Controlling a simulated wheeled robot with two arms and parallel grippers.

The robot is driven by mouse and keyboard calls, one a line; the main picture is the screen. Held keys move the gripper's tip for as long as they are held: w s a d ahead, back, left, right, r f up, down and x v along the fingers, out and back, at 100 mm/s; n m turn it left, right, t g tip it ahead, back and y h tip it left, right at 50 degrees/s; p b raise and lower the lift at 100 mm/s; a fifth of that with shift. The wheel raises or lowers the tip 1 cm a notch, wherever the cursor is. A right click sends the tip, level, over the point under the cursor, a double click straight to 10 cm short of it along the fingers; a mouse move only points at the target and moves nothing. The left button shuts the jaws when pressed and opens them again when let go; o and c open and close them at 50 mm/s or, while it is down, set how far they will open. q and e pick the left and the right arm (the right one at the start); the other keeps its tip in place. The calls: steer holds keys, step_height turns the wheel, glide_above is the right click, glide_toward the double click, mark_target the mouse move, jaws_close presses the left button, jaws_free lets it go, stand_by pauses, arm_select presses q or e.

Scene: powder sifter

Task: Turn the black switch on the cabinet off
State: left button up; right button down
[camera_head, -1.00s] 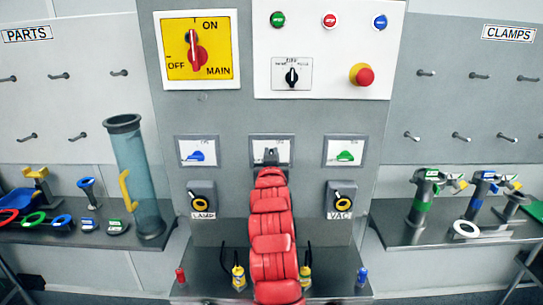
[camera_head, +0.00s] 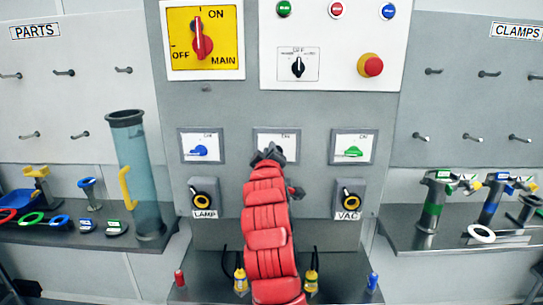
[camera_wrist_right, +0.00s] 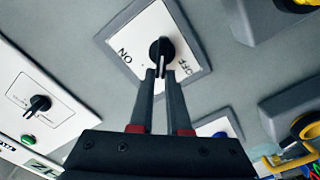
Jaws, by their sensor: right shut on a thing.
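The black switch (camera_wrist_right: 161,50) is a round knob with a bar handle on a white plate (camera_wrist_right: 138,32) in a grey frame, in the right wrist view. The plate reads ON left of the knob and OFF right of it. My right gripper (camera_wrist_right: 164,76) is shut on the handle, which points down in that view between its two fingers. In the head view the right gripper (camera_head: 268,154) is at the middle plate (camera_head: 277,140) of the cabinet, and my red arm hides the area below. The switch is hidden there by the gripper. My left gripper is not in view.
The blue switch (camera_head: 199,151) and green switch (camera_head: 353,152) flank the middle plate. Below are the LAMP knob (camera_head: 203,199) and VAC knob (camera_head: 350,201). Above are the red MAIN switch (camera_head: 200,37) and the red emergency button (camera_head: 370,65). Small yellow bottles (camera_head: 240,280) stand beside my arm.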

steer(key=n+p, duration=0.1)
steer(key=n, duration=0.1)
steer(key=f+n+p, duration=0.1)
steer(key=n, duration=0.2)
steer(key=n+p, duration=0.1)
steer(key=n, duration=0.2)
steer(key=shift+a+f, duration=0.3)
steer(key=shift+f, duration=0.05)
stand_by(0.3)
steer(key=c, duration=0.9)
jaws_free()
steer(key=s+b, duration=0.3)
steer(key=s, duration=1.4)
steer(key=shift+s, duration=0.25)
